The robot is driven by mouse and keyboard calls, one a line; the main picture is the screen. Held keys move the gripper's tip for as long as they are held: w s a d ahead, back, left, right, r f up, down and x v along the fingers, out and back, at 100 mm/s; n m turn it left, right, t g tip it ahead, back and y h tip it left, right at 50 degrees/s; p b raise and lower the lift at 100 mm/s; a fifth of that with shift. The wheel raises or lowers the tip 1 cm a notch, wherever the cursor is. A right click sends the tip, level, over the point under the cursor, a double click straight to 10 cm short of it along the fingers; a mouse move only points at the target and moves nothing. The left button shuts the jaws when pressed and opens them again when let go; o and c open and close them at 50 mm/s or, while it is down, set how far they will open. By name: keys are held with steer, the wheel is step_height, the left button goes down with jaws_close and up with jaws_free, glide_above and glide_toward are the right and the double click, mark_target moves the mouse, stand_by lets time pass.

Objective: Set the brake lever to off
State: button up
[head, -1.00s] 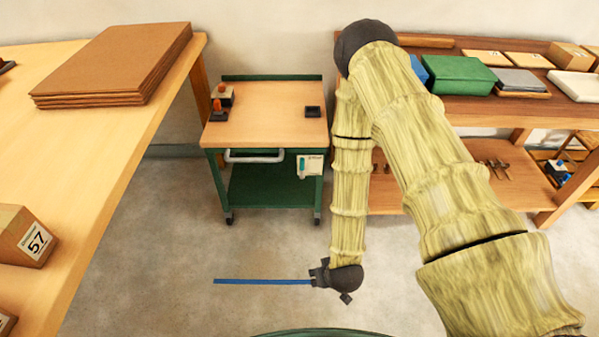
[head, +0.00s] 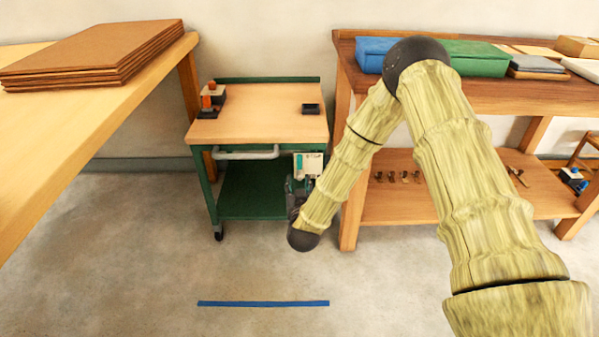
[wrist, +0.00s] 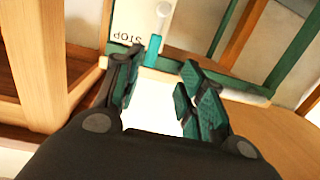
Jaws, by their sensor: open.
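The brake lever (head: 299,164) is a small teal handle on a pale plate (head: 314,164) at the front right of the green cart. In the wrist view the teal lever (wrist: 153,50) shows beyond my fingertips, beside upside-down lettering that reads STOP on the plate (wrist: 128,18). My gripper (head: 299,184) is just below the plate in the head view. In the wrist view my gripper (wrist: 160,75) has its two fingers apart, with nothing between them. The lever looks apart from the fingers. The lower part of the plate is partly hidden in the head view.
The green cart (head: 260,125) has a wooden top with a silver handle (head: 246,153). A wooden workbench (head: 345,200) stands close on the right, its leg near my arm. A blue strip (head: 263,303) marks the open floor in front.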

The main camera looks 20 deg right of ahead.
mark_target(299, 161)
steer(key=shift+m+t+h, duration=0.3)
steer(key=shift+t+h, duration=0.1)
steer(key=shift+h, duration=0.2)
steer(key=b+x, duration=0.1)
steer(key=x, duration=0.3)
steer(key=b+x, duration=0.1)
steer(key=x, duration=0.3)
steer(key=r+b+x, duration=0.1)
steer(key=x, duration=0.4)
steer(key=shift+s+d+b, duration=0.15)
steer(key=shift+d+b, duration=0.1)
steer(key=shift+b, duration=0.1)
jaws_close()
